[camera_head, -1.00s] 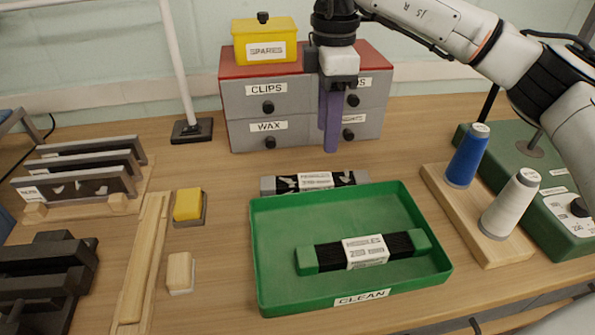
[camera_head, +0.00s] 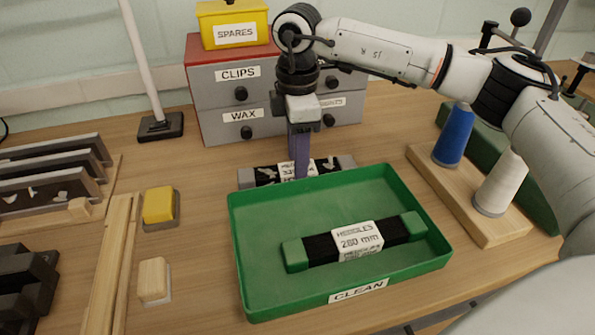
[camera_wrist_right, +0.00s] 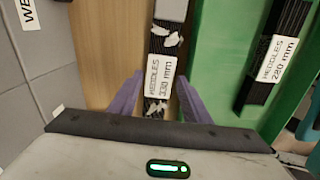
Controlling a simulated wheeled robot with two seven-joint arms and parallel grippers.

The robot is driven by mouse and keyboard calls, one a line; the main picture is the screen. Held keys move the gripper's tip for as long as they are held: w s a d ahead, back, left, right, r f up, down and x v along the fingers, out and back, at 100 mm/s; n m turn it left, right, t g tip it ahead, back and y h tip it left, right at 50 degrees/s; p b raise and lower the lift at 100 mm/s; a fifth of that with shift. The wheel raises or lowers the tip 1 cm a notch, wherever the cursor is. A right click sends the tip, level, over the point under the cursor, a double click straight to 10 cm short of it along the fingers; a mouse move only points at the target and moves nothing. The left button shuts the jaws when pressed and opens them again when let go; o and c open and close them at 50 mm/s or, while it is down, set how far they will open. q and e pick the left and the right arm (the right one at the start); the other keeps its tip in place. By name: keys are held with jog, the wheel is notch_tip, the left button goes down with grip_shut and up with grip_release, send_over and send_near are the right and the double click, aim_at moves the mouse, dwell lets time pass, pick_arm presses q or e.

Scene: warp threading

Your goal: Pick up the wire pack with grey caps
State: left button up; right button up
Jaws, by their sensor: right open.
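The wire pack with grey caps (camera_head: 265,174) lies on the table just behind the green tray. It is dark, with a white label and pale flecks, and in the right wrist view its label (camera_wrist_right: 160,75) reads 330 mm. My right gripper (camera_head: 301,174) points down over its middle. In the right wrist view its purple fingers (camera_wrist_right: 160,82) are open, one on each side of the pack; I cannot tell whether they touch it. A second pack (camera_head: 320,246) with green caps, labelled 280 mm, lies inside the tray. My left gripper is not in view.
The green tray (camera_head: 248,285), marked CLEAN, is close in front of the grey-capped pack. A drawer cabinet (camera_head: 222,96) with a yellow SPARES box (camera_head: 233,22) stands behind. Blue (camera_head: 454,134) and white (camera_head: 499,185) spools stand at right. A yellow block (camera_head: 158,204) lies at left.

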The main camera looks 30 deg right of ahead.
jog(key=shift+f, duration=1.15)
jog(key=c, duration=1)
grip_shut()
jog(key=shift+r, duration=0.1)
